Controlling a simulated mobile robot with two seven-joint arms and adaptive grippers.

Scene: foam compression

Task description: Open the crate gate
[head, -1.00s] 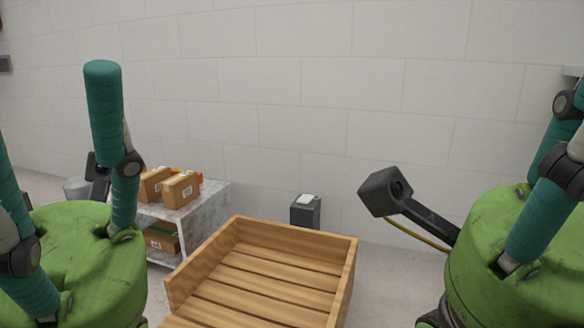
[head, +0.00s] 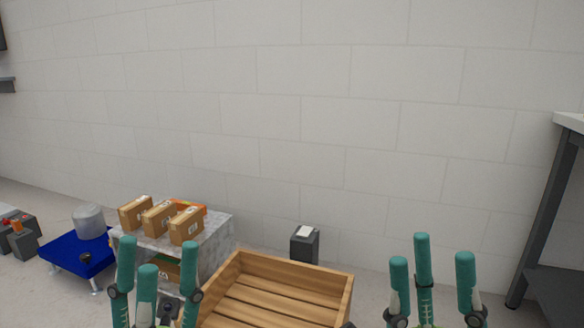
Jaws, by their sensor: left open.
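The wooden crate (head: 297,273) stands on the floor at the lower middle of the head view, with a slatted bottom and low walls. Its near side is cut off by the picture edge, so I cannot see a gate. My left gripper (head: 150,272) is at the lower left, open, its teal fingers spread and pointing up, to the left of the crate. My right gripper (head: 430,270) is at the lower right, its teal fingers apart and empty, to the right of the crate. Neither gripper visibly touches the crate.
A grey marbled cart (head: 215,235) with several cardboard boxes (head: 186,226) stands left of the crate. A dark grey bin (head: 305,244) stands behind it. A blue platform (head: 77,254) is at the far left, a dark-legged table (head: 548,205) at the right. A block wall closes the back.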

